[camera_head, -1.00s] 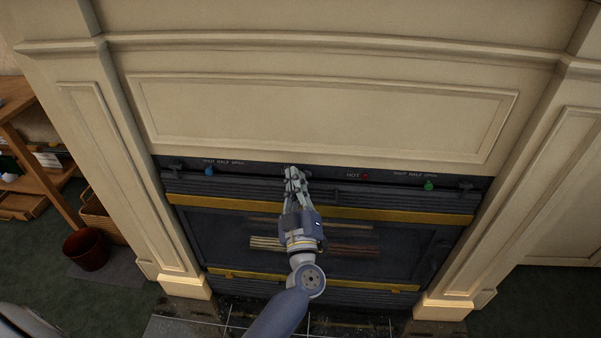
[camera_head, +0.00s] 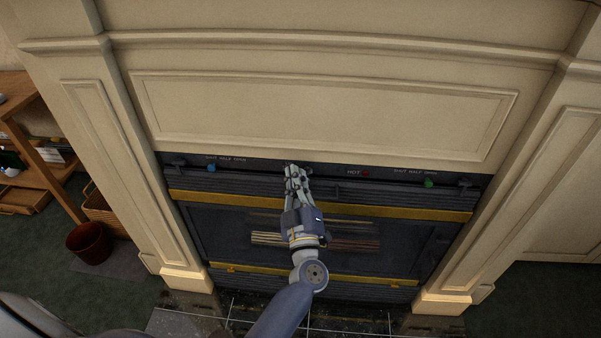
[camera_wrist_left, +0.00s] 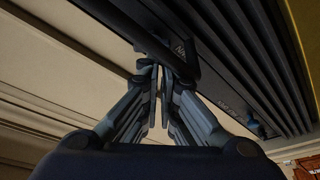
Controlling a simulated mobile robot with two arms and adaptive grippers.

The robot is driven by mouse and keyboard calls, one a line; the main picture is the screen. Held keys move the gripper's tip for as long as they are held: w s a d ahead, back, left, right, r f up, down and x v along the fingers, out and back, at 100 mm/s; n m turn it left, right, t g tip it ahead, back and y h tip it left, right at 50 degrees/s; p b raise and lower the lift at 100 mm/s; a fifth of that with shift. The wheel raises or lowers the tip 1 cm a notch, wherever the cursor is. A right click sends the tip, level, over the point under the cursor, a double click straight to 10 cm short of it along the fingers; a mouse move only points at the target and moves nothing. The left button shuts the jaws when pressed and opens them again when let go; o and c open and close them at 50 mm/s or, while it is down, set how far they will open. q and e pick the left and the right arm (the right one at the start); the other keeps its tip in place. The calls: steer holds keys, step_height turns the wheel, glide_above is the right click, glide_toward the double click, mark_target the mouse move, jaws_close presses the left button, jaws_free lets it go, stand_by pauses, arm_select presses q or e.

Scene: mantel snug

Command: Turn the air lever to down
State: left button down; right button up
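My left gripper (camera_head: 292,172) is at the middle of the dark top strip of the fireplace front. In the left wrist view its fingertips (camera_wrist_left: 159,72) are close together, with no clear object between the pads. A dark lever-like bar (camera_wrist_left: 184,72) lies right at the fingertips, beside small white lettering. I take it for the air lever; whether the fingers touch it is unclear. In the head view the gripper hides that spot, so the lever's position is hard to read. My right gripper is not in view.
On the same strip are a blue knob (camera_head: 211,168) at left, a green knob (camera_head: 429,184) at right and a red mark (camera_head: 365,173) by "HOT". A cream mantel panel (camera_head: 320,115) rises above. A red bin (camera_head: 89,243) and wooden shelf (camera_head: 48,160) stand left.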

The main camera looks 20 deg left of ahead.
arm_select(q)
steer(key=shift+s+d+f, duration=0.1)
steer(key=shift+d+f, duration=0.05)
steer(key=shift+f, duration=0.45)
steer(key=shift+s+d+f, duration=0.1)
steer(key=shift+s, duration=0.05)
steer(key=s+d, duration=0.3)
steer(key=s, duration=0.3)
steer(key=shift+s+d+f, duration=0.2)
steer(key=shift+f, duration=0.25)
